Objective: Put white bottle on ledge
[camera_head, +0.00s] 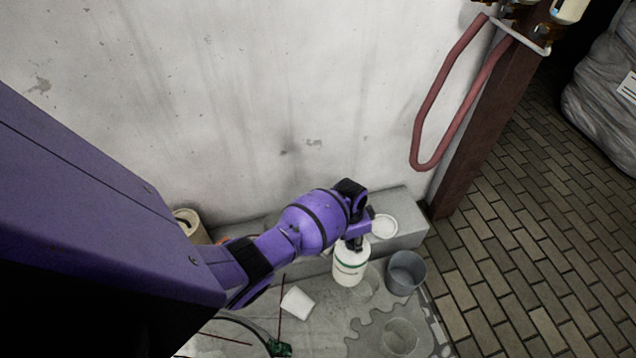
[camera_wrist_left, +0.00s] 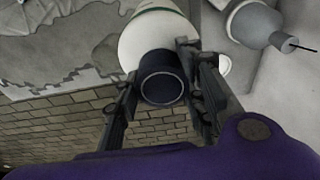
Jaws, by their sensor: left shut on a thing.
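The white bottle (camera_head: 350,268) has a green band and hangs roughly upright in my left gripper (camera_head: 355,241), in front of the ledge. In the left wrist view its white body (camera_wrist_left: 160,35) and dark neck lie between the two fingers of the left gripper (camera_wrist_left: 163,95), which is shut on it. The grey ledge (camera_head: 412,213) runs along the foot of the wall, and the bottle appears beside its front face. I cannot tell the bottle's exact height above the floor. My arm hides part of the ledge. My right gripper is in neither view.
A white round container (camera_head: 383,226) stands on the ledge. A rusty post (camera_head: 470,150) with a red hose (camera_head: 425,120) rises at the ledge's right end.

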